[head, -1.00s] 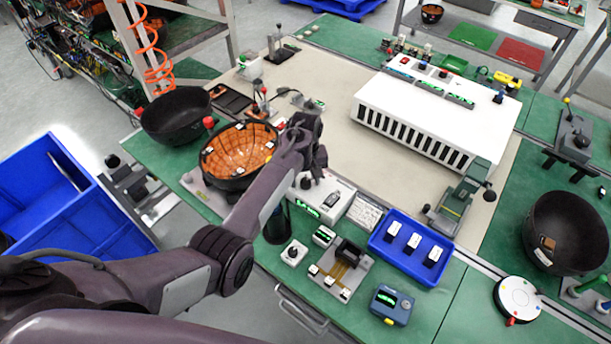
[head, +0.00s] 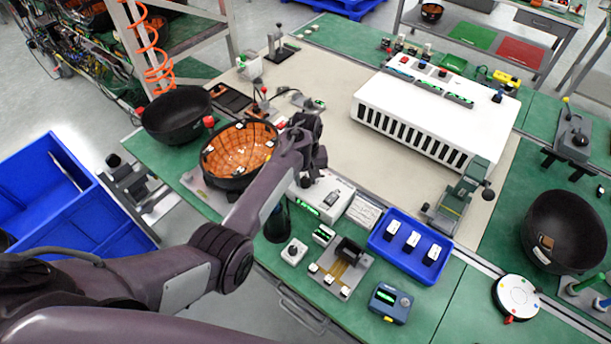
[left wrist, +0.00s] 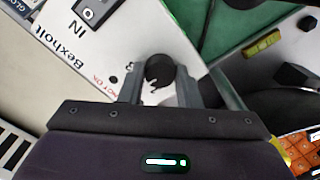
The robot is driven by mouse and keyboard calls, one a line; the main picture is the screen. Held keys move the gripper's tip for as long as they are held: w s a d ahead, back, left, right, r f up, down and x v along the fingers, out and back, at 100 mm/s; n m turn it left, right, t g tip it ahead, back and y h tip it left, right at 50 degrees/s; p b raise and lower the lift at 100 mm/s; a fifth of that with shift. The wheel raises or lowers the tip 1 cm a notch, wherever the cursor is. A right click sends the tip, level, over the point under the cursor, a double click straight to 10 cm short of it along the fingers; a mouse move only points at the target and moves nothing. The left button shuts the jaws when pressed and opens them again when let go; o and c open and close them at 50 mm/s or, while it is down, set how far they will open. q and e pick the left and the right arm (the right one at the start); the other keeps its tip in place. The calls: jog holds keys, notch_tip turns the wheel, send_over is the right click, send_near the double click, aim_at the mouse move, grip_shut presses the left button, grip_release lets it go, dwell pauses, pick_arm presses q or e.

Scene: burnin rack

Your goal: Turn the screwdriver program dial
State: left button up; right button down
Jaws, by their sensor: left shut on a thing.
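The screwdriver controller is a white box (head: 336,199) with a green display on its front edge, near the middle of the green bench. In the left wrist view its white top (left wrist: 160,28) carries printed text, including "Bexholt" and "IN". Its dial is a black round knob (left wrist: 160,71) with a pale mark. My left gripper (left wrist: 160,88) has a finger on each side of the knob and is shut on it. In the head view my left gripper (head: 308,178) reaches down at the box's left end. My right gripper is not in view.
An orange-lined bowl (head: 239,154) stands close left of my left arm. A blue tray (head: 411,239) with white-topped parts lies to the right of the box. A long white slotted unit (head: 435,115) stands behind. The beige mat (head: 335,90) has free room.

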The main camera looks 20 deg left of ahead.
aim_at(305, 180)
pick_arm(q)
jog(key=m+p, duration=0.2)
jog(key=m, duration=0.1)
jog(key=shift+r, duration=0.1)
jog(key=shift+m+p, duration=0.45)
jog(key=shift+m, duration=1.75)
jog(key=o, duration=1)
jog(key=shift+r+b, duration=0.5)
jog(key=shift+r, duration=3.35)
